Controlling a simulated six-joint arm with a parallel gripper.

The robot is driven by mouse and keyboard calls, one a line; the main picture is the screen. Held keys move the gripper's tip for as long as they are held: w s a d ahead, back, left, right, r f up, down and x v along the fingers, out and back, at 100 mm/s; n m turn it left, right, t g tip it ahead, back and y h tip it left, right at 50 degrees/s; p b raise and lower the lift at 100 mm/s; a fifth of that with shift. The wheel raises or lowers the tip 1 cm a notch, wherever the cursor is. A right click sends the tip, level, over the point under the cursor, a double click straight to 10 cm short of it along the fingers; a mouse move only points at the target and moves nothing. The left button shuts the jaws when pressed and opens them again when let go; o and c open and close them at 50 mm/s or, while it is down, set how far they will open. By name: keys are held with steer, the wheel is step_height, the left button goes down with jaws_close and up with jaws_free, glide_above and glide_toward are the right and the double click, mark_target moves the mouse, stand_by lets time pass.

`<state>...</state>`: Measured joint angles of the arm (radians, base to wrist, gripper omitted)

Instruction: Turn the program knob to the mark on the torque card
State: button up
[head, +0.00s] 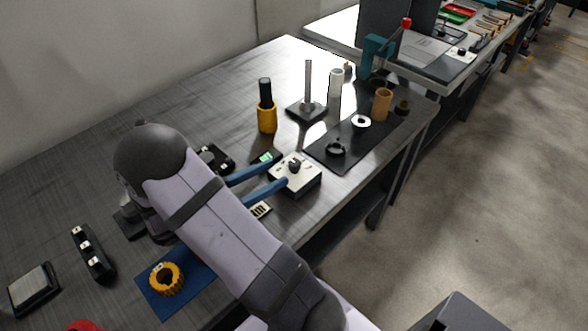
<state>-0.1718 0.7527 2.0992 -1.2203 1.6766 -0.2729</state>
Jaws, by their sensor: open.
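The program knob (295,164) is a small dark knob on top of a white control box (302,180) near the middle of the table. My gripper (281,170) reaches in from the left with two blue fingers. The fingers are apart, with their tips at the left side of the box. I cannot tell whether they touch it, and the knob is not between them.
A small device with a green display (265,157) sits behind the far finger. A yellow holder with a black cylinder (267,117) and a post on a base (308,90) stand behind. A dark mat (345,158) with rings lies right. A yellow ring (166,279) rests on blue cloth.

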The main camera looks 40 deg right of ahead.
mark_target(294, 162)
steer(key=shift+s+d+p, duration=0.2)
steer(key=shift+s+d, duration=0.05)
steer(key=shift+d, duration=0.95)
steer(key=shift+s+d+p, duration=0.15)
steer(key=shift+s+d, duration=0.1)
steer(key=shift+d, duration=0.95)
steer(key=shift+s+d+p, duration=0.2)
steer(key=shift+s+d, duration=0.05)
steer(key=shift+d, duration=0.95)
steer(key=c, duration=1.1)
